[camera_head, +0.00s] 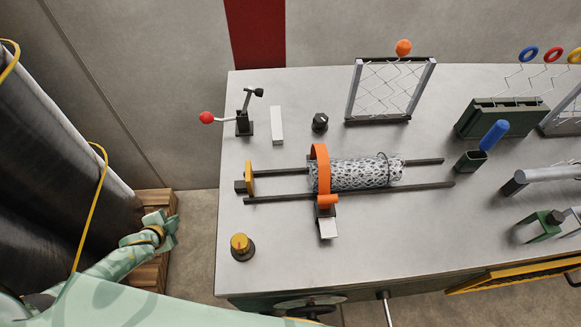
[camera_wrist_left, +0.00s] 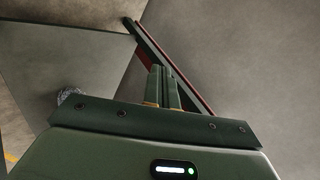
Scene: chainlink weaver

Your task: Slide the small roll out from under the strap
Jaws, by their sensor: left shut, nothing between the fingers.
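The small roll (camera_head: 358,174) is a grey wire-mesh cylinder lying sideways across two dark rails on the metal table. An orange strap (camera_head: 320,168) arches over it near its left end, with an orange clasp at the front. The roll extends out to the right of the strap. My left gripper (camera_head: 170,230) is off the table's left side, well apart from roll and strap. In the left wrist view its fingers (camera_wrist_left: 163,86) are together and empty. My right gripper is not in view.
A yellow end plate (camera_head: 249,178) stands at the rails' left end. A yellow-topped knob (camera_head: 241,247) sits at the table's front left, a red-tipped lever (camera_head: 243,118) behind. A mesh frame (camera_head: 390,91) stands at the back. A wooden crate (camera_head: 151,203) is beside my left gripper.

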